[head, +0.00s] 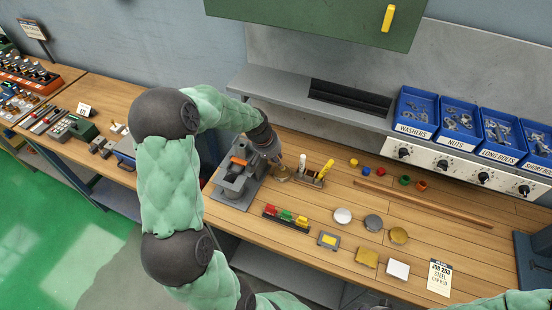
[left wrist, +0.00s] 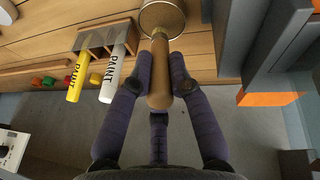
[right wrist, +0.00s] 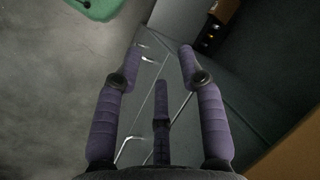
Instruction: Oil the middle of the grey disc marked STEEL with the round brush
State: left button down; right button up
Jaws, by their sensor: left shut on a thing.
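The grey disc (head: 373,222) lies flat on the bench between a white disc (head: 343,215) and a brass-coloured disc (head: 399,235); no marking on it is legible. My left gripper (head: 273,158) is at the back left of the bench, left of the discs. In the left wrist view my left gripper (left wrist: 161,62) is shut on the brown handle of the round brush (left wrist: 160,95). The brush's far end is at a round tin (left wrist: 176,18); its bristles are hidden. My right gripper (right wrist: 160,55) is open and empty above the floor.
A rack (head: 308,179) with white and yellow paint markers stands right of the tin. A grey vise-like device (head: 235,183) stands left. A card reading STEEL (head: 439,276), square plates (head: 367,257) and a long copper rod (head: 425,204) lie on the bench. Blue bins (head: 460,120) line the back.

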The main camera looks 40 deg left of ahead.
pick_arm(q)
jog(key=shift+r+p, duration=1.65)
jog(key=shift+r, duration=1.1)
jog(key=shift+f, duration=0.1)
